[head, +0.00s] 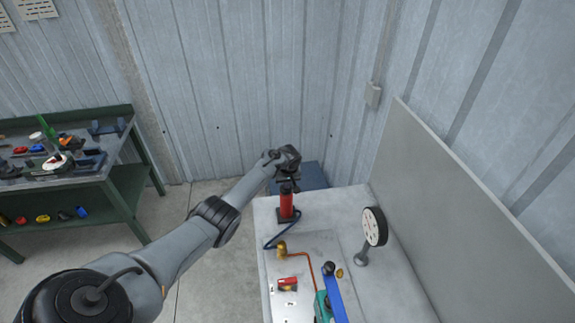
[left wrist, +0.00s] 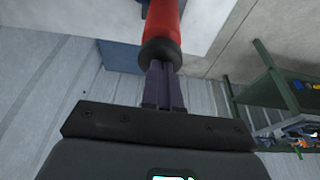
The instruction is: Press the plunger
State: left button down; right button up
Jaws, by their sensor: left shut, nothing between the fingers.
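A red upright cylinder (head: 287,206) with a black top stands on a dark base near the back left of the light table. It is the likely plunger unit. My left gripper (head: 288,182) is directly above it, fingers pointing down. In the left wrist view, the shut, empty fingers (left wrist: 163,82) meet or overlap the black end (left wrist: 160,50) of the red cylinder (left wrist: 162,20). I cannot tell whether they touch it or how far the top is pressed. My right gripper is not in view.
A round white gauge (head: 373,227) stands on the table to the right. A blue hose (head: 271,242), brass fitting (head: 281,250) and copper pipe (head: 304,256) lie in front. A grey panel (head: 450,200) borders the right side. A green workbench (head: 120,190) with tools stands at the left.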

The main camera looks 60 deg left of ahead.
pick_arm(q)
notch_tip(320, 180, up, 4)
jog(key=p, duration=0.3)
jog(key=shift+w+r+p, duration=0.1)
jog(key=shift+r+p, duration=0.05)
jog(key=shift+p, duration=0.2)
jog(key=v, duration=0.9)
jog(key=shift+d+r, duration=0.1)
jog(key=shift+r, duration=0.1)
